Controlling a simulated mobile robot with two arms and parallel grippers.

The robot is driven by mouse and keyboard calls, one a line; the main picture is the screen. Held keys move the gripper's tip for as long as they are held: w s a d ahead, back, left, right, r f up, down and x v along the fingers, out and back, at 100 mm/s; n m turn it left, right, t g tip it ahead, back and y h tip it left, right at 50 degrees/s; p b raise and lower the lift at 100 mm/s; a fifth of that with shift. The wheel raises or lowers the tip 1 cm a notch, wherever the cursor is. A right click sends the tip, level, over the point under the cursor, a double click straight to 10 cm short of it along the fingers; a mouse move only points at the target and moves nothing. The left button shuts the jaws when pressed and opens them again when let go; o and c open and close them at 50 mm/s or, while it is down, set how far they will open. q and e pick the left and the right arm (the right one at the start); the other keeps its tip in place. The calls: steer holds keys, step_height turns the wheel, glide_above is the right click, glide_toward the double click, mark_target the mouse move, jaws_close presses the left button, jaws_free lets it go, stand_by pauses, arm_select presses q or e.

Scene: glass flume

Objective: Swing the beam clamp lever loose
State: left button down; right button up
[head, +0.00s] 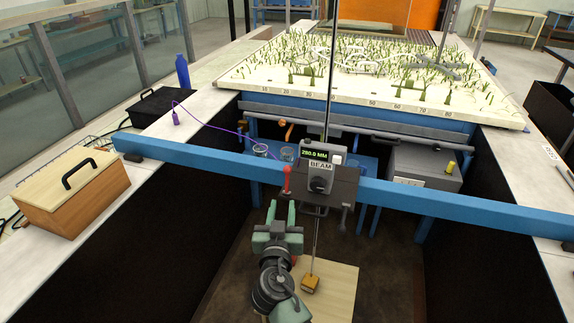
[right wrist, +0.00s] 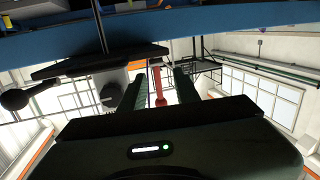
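The beam carriage (head: 320,188), a grey block with a "BEAM" label and a display, sits on the blue beam (head: 440,198). A red lever (head: 287,179) stands at the carriage's left side; I take it for the clamp lever. My right gripper (head: 281,207) is open just below and in front of the lever. My left gripper is not in view.
A thin rod hangs below the carriage to a small wooden block (head: 310,284) over a pale board (head: 335,292). A dark handle (head: 345,215) is at the carriage's right. A wooden box (head: 72,190) stands on the left ledge. The planted bed (head: 370,75) lies beyond the beam.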

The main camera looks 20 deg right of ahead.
mark_target(287, 179)
steer(key=shift+m+t+h, duration=0.3)
steer(key=shift+m+h, duration=0.1)
steer(key=shift+m, duration=0.1)
steer(key=w+d+r+p, duration=0.1)
steer(key=w, duration=0.1)
steer(key=w+d+r+p, duration=0.1)
steer(key=w+r, duration=0.1)
steer(key=w+d+r+p, duration=0.1)
steer(key=w, duration=0.1)
steer(key=shift+w+d+r, duration=0.1)
steer(key=shift+w+r, duration=0.05)
steer(key=shift+w, duration=0.05)
steer(key=shift+w+d, duration=0.15)
steer(key=shift+w, duration=0.25)
jaws_close()
stand_by(0.6)
